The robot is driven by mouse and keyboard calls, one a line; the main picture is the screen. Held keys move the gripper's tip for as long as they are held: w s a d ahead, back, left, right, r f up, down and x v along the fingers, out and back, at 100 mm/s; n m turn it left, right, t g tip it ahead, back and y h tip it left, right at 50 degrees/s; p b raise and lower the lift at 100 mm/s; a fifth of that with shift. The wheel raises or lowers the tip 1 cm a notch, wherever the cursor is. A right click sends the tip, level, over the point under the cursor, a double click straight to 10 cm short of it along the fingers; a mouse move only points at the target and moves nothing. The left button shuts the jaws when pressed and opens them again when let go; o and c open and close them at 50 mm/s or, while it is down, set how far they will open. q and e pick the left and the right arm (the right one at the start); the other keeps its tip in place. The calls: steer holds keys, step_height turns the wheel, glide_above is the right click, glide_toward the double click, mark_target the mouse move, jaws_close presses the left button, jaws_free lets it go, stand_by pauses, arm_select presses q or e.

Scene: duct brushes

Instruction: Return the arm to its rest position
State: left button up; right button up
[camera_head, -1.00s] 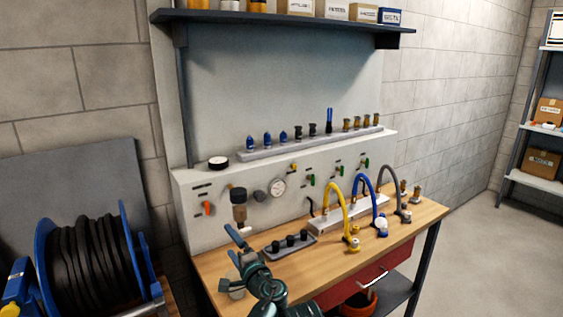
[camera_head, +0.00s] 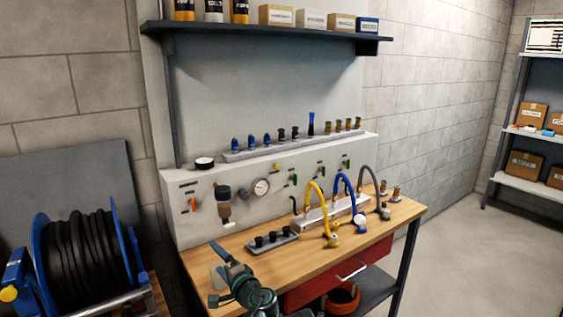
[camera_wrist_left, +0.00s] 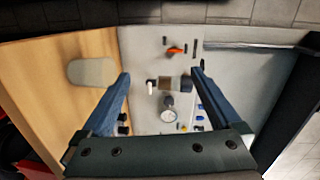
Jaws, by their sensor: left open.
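My left arm, dark green, comes in at the bottom of the head view. Its gripper (camera_head: 214,272) is over the front left part of the wooden workbench (camera_head: 205,262). The jaws are spread apart with nothing between them. In the left wrist view both blue fingers stand wide apart, and the open gripper (camera_wrist_left: 160,82) faces the grey panel (camera_wrist_left: 140,55). A pale rounded pad (camera_wrist_left: 91,72) lies on the wood beside one finger. My right gripper is in neither view.
A small dark tray with black fittings (camera_head: 272,240) lies close to the arm. Yellow (camera_head: 318,205), blue (camera_head: 350,200) and grey hoses (camera_head: 372,185) arch at the right. A filter unit (camera_head: 223,205) hangs on the panel. A hose reel (camera_head: 85,258) stands at left.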

arm_select(q)
steer(key=s+a+f+n+g+h, duration=0.2)
steer(key=s+f+n+g+h, duration=0.25)
steer(key=f, duration=0.45)
steer(key=s+a+f+n+g+h, duration=0.1)
steer(key=s+a+f+n+g, duration=0.25)
steer(key=s+f+g, duration=0.4)
steer(key=s+d+m+g+h+p, duration=0.1)
steer(key=s+d, duration=0.4)
steer(key=d, duration=0.3)
steer(key=s+d+m+h+p, duration=0.1)
steer(key=s+d+h+p, duration=0.1)
steer(key=s+d, duration=0.4)
steer(key=d, duration=0.2)
steer(key=shift+s+d+r+g, duration=0.15)
steer(key=shift+s+d+g, duration=0.05)
steer(key=shift+d+g, duration=0.2)
steer(key=shift+h, duration=0.25)
stand_by(2.8)
